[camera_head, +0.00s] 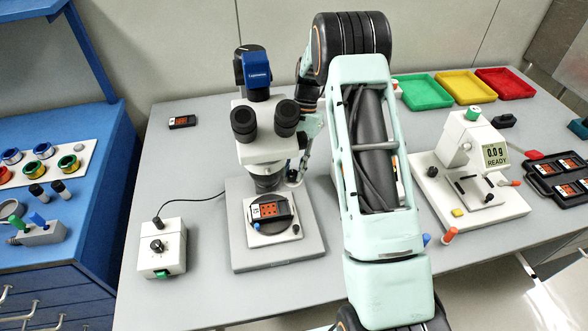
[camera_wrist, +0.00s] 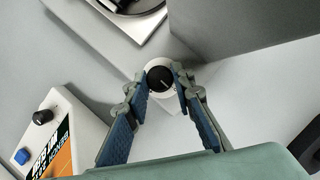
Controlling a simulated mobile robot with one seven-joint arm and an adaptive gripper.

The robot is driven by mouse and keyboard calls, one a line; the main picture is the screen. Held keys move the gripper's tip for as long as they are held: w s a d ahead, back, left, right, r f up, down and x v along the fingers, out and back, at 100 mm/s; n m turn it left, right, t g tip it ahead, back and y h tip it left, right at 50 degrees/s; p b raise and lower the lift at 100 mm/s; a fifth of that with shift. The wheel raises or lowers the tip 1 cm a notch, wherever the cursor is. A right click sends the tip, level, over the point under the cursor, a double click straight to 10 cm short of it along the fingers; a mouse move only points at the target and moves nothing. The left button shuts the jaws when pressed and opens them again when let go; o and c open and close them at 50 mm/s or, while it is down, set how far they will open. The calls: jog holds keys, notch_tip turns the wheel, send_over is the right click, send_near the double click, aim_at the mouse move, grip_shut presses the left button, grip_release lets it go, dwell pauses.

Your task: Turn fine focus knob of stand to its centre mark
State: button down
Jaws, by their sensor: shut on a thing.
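The fine focus knob (camera_wrist: 161,79) is a black round cap on a pale collar in the wrist view. A short white pointer line on it slants toward the lower right. My gripper (camera_wrist: 160,74) is shut on the knob, with one blue-padded finger on each side of it. I cannot make out a centre mark. The microscope stand (camera_head: 315,246) shows in the head view, with a white body and twin black eyepieces. My arm reaches down on the stand's right side, and the knob is hard to make out there.
A stage with a chip carrier (camera_head: 271,209) sits on the stand's base. A control box (camera_head: 162,249) stands at left. In the wrist view, an orange-and-white machine (camera_wrist: 62,125) with a black knob and blue button is near my left finger. Colored trays (camera_head: 424,91) lie behind right.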

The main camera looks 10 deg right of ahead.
dwell(0.3)
jog(key=c, duration=1.7)
grip_release()
jog(key=shift+o, duration=0.2)
jog(key=v, duration=1.2)
jog(key=shift+a, duration=0.1)
